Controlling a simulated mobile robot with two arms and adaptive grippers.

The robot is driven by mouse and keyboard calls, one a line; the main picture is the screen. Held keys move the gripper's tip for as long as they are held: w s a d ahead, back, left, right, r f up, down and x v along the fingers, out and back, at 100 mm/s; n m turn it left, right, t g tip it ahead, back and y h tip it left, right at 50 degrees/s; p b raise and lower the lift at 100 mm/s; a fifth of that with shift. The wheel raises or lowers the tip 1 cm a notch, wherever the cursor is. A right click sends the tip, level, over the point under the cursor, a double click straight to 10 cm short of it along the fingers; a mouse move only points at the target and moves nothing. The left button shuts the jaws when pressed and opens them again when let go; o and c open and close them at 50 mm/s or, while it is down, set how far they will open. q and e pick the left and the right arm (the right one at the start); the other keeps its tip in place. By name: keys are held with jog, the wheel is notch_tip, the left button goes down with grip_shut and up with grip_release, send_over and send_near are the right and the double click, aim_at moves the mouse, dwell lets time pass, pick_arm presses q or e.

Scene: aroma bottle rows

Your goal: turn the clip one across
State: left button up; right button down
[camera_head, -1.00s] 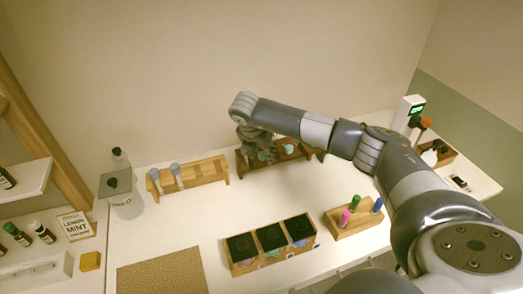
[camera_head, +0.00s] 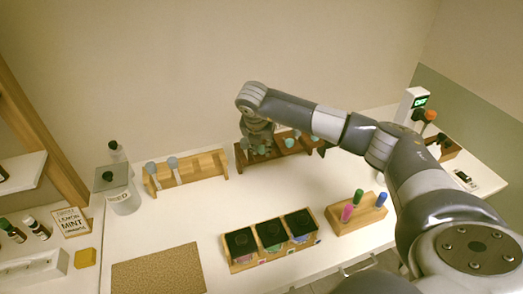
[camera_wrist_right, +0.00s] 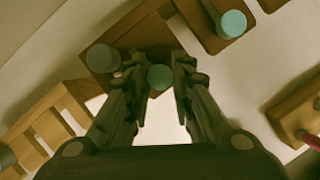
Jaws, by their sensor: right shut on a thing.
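My right gripper (camera_head: 258,148) reaches down to the dark brown rack (camera_head: 240,158) at the back of the table. In the right wrist view my right gripper (camera_wrist_right: 160,88) has its fingers closed in on both sides of a small teal-green cap (camera_wrist_right: 159,76). The body below that cap is hidden. A larger grey-green round top (camera_wrist_right: 103,58) is just left of the fingers, and a teal top (camera_wrist_right: 232,23) stands in the rack at upper right. I cannot make out a separate clip. My left gripper is not in view.
A light wooden rack (camera_head: 203,168) with two grey-topped tubes stands left of the dark rack. A three-part box (camera_head: 271,243) and a small block with coloured tubes (camera_head: 356,213) are nearer. A cork mat (camera_head: 157,272) lies front left. The middle table is clear.

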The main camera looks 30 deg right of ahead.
jog(key=n+y+b, duration=0.1)
jog(key=n+b, duration=0.1)
jog(key=b, duration=0.1)
jog(key=n+t+b, duration=0.1)
jog(key=n+b, duration=0.2)
jog(key=shift+d+f+y, duration=0.15)
jog(key=shift+f+y, duration=0.05)
jog(key=shift+y, duration=0.2)
jog(key=shift+n+t+y+b, duration=0.3)
jog(key=shift+n+b, duration=0.55)
jog(key=shift+n, duration=0.25)
jog(key=n, duration=0.1)
jog(key=n+y+b, duration=0.1)
jog(key=n, duration=0.1)
jog(key=shift+d+r+n+y+b, duration=0.15)
jog(key=shift+r+n+y+b, duration=0.05)
jog(key=shift+n+y+b, duration=0.1)
jog(key=shift+d+r+n+y, duration=0.1)
jog(key=shift+n+y, duration=0.7)
jog(key=shift+n, duration=1.5)
jog(key=c, duration=1.4)
grip_release()
jog(key=shift+o, duration=0.2)
